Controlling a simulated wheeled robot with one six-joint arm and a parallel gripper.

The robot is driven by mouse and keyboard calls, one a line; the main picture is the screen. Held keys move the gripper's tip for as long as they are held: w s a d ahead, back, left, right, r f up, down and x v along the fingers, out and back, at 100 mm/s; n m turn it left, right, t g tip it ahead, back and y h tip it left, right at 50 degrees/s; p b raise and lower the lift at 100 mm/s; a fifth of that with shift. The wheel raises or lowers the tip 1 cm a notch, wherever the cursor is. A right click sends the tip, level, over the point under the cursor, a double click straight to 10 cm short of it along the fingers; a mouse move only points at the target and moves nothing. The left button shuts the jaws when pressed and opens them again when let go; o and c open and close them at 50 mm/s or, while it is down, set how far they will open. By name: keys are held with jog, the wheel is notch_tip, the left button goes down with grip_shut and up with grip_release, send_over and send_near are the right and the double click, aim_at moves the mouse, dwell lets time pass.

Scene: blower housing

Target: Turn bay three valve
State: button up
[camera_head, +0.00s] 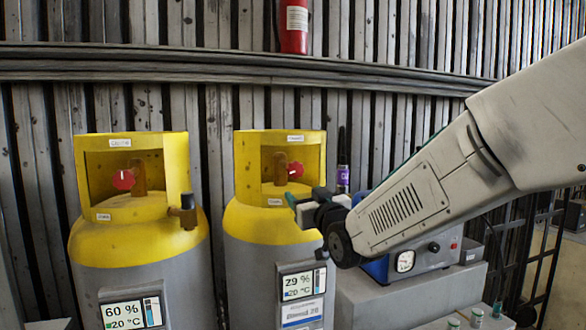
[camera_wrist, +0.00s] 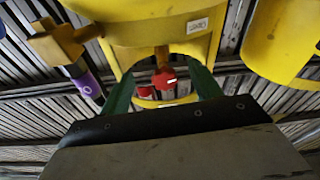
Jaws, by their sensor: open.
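Two grey cylinders with yellow tops and collars stand against the wall. The left cylinder (camera_head: 140,245) has a red valve knob (camera_head: 123,180) in its collar. The right cylinder (camera_head: 262,225) has a red valve knob (camera_head: 295,170) on a brass stem. The labels are too small to read, so I cannot tell which is bay three. My gripper (camera_head: 296,204) is at the right cylinder's collar, slightly below and in front of its knob. In the wrist view, which looks inverted, that knob (camera_wrist: 164,78) lies between the green fingers of my open gripper (camera_wrist: 162,80), apparently untouched.
A brass side fitting (camera_head: 187,211) sticks out from the left cylinder. A red extinguisher (camera_head: 294,25) hangs above a wall rail (camera_head: 200,62).

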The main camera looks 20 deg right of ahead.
aim_at(297, 173)
jog(key=r+t, duration=0.1)
jog(key=w+r+t, duration=0.1)
jog(key=shift+w+a+r+t+y, duration=0.2)
jog(key=shift+r+t+y, duration=0.1)
jog(key=shift+r+t, duration=0.1)
jog(key=x, duration=0.7)
jog(key=shift+w, duration=0.15)
jog(key=c, duration=1)
